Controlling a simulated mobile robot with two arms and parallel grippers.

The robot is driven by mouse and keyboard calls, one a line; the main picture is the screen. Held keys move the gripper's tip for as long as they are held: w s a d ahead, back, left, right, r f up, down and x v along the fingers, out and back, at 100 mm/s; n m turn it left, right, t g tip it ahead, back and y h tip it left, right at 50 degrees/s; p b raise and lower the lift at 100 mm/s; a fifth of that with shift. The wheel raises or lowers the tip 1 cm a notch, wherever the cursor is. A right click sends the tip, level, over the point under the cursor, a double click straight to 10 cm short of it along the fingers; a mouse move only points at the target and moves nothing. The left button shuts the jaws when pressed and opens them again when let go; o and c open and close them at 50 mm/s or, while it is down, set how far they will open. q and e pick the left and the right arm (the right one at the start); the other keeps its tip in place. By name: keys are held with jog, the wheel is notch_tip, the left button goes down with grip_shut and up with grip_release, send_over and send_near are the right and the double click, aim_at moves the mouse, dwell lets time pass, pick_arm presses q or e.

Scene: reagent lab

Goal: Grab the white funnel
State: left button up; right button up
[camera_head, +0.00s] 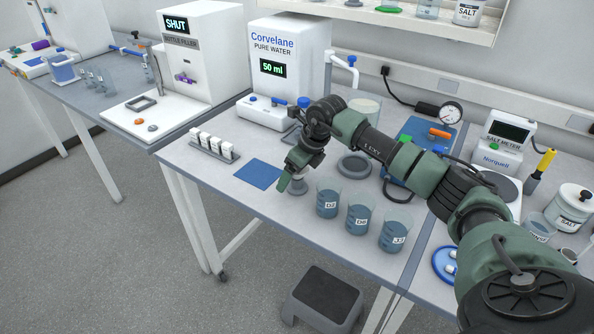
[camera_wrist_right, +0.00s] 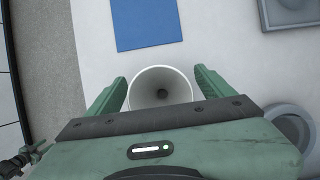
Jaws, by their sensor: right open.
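The white funnel (camera_wrist_right: 160,76) shows in the right wrist view with its wide round mouth facing the camera and a dark hole at its centre. My right gripper (camera_wrist_right: 161,86) is open, with one green finger on each side of the funnel. I cannot tell whether either finger touches it. In the head view my right gripper (camera_head: 288,181) is low over the table, and the funnel (camera_head: 298,187) shows only partly beside and behind the fingers.
A blue mat (camera_head: 258,174) lies left of the funnel. Labelled beakers (camera_head: 328,202) with blue liquid stand close on its right, near the front edge. A grey ring (camera_head: 354,165) lies behind.

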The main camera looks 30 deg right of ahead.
jog(key=shift+f, duration=0.1)
jog(key=shift+c, duration=1.3)
jog(key=c, duration=1)
pick_arm(q)
jog(key=shift+s, duration=0.45)
pick_arm(e)
jog(key=shift+c, duration=0.7)
pick_arm(q)
jog(key=shift+f, duration=0.1)
